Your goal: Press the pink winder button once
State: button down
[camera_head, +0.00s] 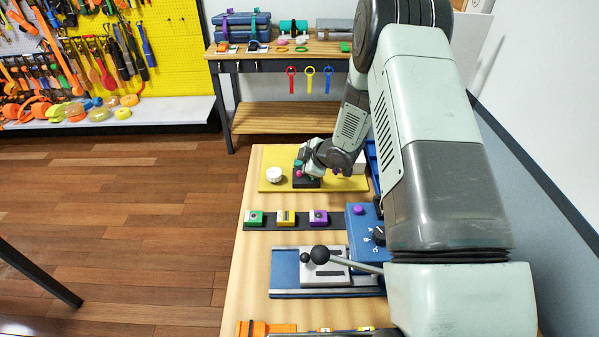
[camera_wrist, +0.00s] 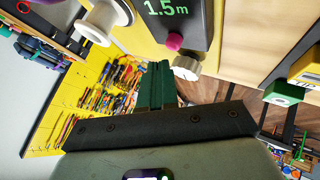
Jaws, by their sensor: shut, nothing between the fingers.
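The pink winder button (camera_wrist: 174,41) sticks out of a dark winder box (camera_wrist: 185,14) whose display reads 1.5m in green. In the head view the pink button (camera_head: 299,174) shows small on the dark box (camera_head: 307,182), on a yellow board. My gripper (camera_wrist: 158,68) is shut and empty, its dark green fingers together. In the wrist view its tips appear just below and left of the button; I cannot tell whether they touch it. In the head view my gripper (camera_head: 298,164) is over the box and partly hides it.
A white knob (camera_head: 274,175) sits on the yellow board (camera_head: 345,184) left of the box. A white spool (camera_wrist: 104,20) is near my fingers in the wrist view. A rail with green (camera_head: 254,218), yellow (camera_head: 286,218) and purple (camera_head: 318,217) units lies nearer, beside a blue box (camera_head: 366,225).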

jog(key=shift+f, duration=0.1)
dwell(0.3)
jog(key=shift+f, duration=0.35)
jog(key=shift+f, duration=0.5)
dwell(0.7)
jog(key=shift+r, duration=0.95)
notch_tip(320, 180, up, 5)
dwell(0.5)
dwell(0.6)
